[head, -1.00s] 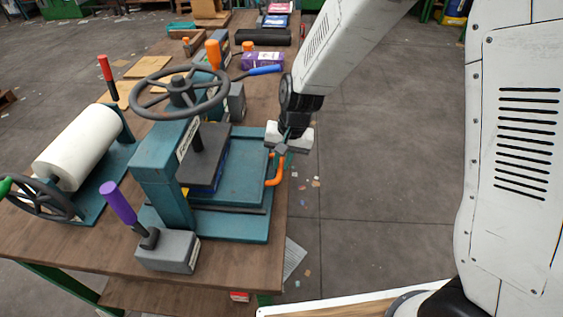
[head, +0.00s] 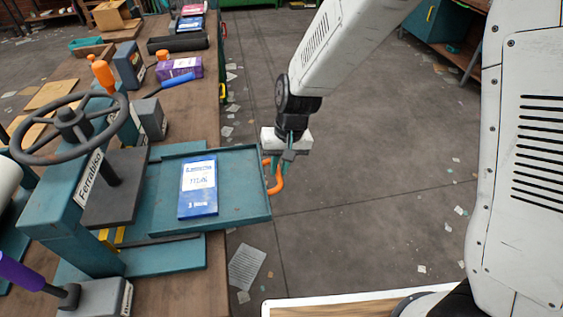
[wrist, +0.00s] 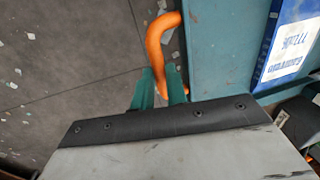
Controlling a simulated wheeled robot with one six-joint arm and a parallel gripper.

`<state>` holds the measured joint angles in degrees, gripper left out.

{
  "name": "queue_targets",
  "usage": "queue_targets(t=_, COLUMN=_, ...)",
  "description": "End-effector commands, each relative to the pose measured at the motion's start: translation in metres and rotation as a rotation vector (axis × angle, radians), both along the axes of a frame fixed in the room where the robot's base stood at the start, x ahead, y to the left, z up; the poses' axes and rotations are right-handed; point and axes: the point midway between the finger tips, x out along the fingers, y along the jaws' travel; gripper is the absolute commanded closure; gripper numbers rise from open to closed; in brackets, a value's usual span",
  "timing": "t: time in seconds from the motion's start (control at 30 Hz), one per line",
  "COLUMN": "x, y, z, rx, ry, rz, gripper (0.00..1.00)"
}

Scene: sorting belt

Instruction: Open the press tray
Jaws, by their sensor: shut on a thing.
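The teal press tray (head: 245,178) is slid out to the right from under the press and sticks out past the table edge. A blue and white packet (head: 198,188) lies flat in it. The press (head: 75,200) has a dark handwheel (head: 72,122) on top and a dark plate (head: 116,188) above the tray's inner end. The tray's orange handle (head: 277,178) is on its right side. My gripper (head: 284,160) is shut on the orange handle. The wrist view shows the teal fingers (wrist: 160,88) around the handle (wrist: 155,42), with the packet (wrist: 288,45) to the right.
The wooden table (head: 205,110) holds a blue-handled tool (head: 172,82), a purple box (head: 180,67) and a purple-handled grey block (head: 100,298). Open grey floor (head: 360,180) with paper scraps lies to the right.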

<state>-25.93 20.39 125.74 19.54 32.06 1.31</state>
Motion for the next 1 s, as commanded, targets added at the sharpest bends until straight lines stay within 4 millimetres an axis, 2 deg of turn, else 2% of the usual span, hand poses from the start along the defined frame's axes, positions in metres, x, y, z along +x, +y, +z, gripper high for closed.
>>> queue_targets(t=0.37, x=0.001, y=0.0, z=0.001, rx=0.001, ry=-0.003, rz=0.001, gripper=1.0)
queue_targets(t=0.4, x=0.001, y=-0.001, z=0.001, rx=0.001, ry=-0.003, rz=0.001, gripper=0.8)
queue_targets(t=0.47, x=0.001, y=-0.001, z=0.001, rx=0.001, ry=-0.003, rz=0.001, gripper=0.64)
queue_targets(t=0.77, x=0.001, y=-0.001, z=0.002, rx=0.001, ry=-0.001, rz=0.001, gripper=0.64)
queue_targets(t=0.87, x=0.001, y=-0.003, z=0.01, rx=0.002, ry=-0.002, rz=0.0, gripper=0.64)
queue_targets(t=1.0, x=0.002, y=-0.007, z=0.033, rx=0.003, ry=-0.006, rz=-0.001, gripper=0.64)
